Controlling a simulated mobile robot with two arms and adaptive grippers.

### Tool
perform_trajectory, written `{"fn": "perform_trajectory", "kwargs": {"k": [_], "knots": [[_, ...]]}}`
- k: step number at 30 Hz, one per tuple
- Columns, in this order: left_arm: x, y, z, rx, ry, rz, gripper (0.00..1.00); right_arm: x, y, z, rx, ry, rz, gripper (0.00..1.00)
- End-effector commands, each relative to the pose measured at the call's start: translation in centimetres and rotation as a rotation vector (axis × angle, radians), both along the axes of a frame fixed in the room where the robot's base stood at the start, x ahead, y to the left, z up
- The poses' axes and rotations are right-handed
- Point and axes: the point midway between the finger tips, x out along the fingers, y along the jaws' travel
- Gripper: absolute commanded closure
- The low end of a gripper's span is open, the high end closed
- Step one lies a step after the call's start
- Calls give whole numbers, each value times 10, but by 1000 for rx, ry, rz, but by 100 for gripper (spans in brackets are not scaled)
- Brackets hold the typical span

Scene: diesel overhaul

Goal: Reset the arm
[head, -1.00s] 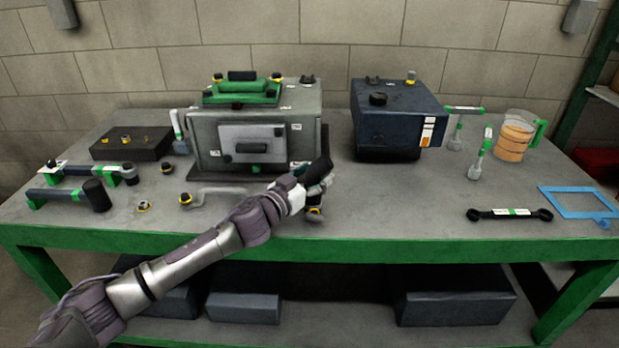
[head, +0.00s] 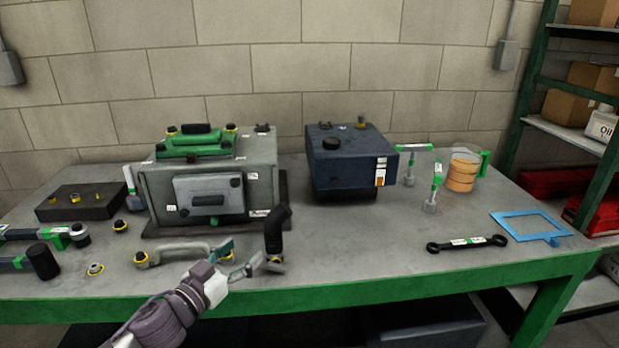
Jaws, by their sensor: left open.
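My left gripper (head: 243,257) is open and empty above the front edge of the bench, with its arm coming in from the bottom. Its fingers point up and to the right. A black elbow-shaped hose (head: 277,230) stands upright just right of the fingertips, apart from them as far as I can tell. A yellow-ringed fitting (head: 275,262) shows at its foot. My right gripper is not in view.
The grey engine block (head: 155,200) with a green cover (head: 190,143) stands behind the gripper. A grey handle-shaped pipe (head: 180,252) lies left of it. A dark blue box (head: 340,165), black wrench (head: 468,243) and blue gasket frame (head: 530,226) are right. The bench is clear front right.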

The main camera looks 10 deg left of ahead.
Motion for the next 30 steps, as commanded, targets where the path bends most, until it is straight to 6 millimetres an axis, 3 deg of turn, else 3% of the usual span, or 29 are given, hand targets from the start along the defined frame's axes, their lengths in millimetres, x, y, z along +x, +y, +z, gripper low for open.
{"fn": "perform_trajectory", "kwargs": {"k": [5, 9, 12, 18, 24, 29, 30], "knots": [[-32, -10, -50, 8, 147, 148, 32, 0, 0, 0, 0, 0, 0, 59], [-99, -12, -118, 88, 444, 299, 32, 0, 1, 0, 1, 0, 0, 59], [-146, -13, -151, 151, 635, 332, 32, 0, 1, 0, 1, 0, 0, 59], [-219, -19, -186, 235, 900, 310, 32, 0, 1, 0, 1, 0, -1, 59], [-277, -26, -201, 286, 1094, 249, 32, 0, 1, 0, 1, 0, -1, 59], [-321, -33, -207, 313, 1231, 184, 32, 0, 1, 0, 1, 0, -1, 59], [-316, -33, -218, 320, 1233, 183, 32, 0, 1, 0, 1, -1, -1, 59]]}}
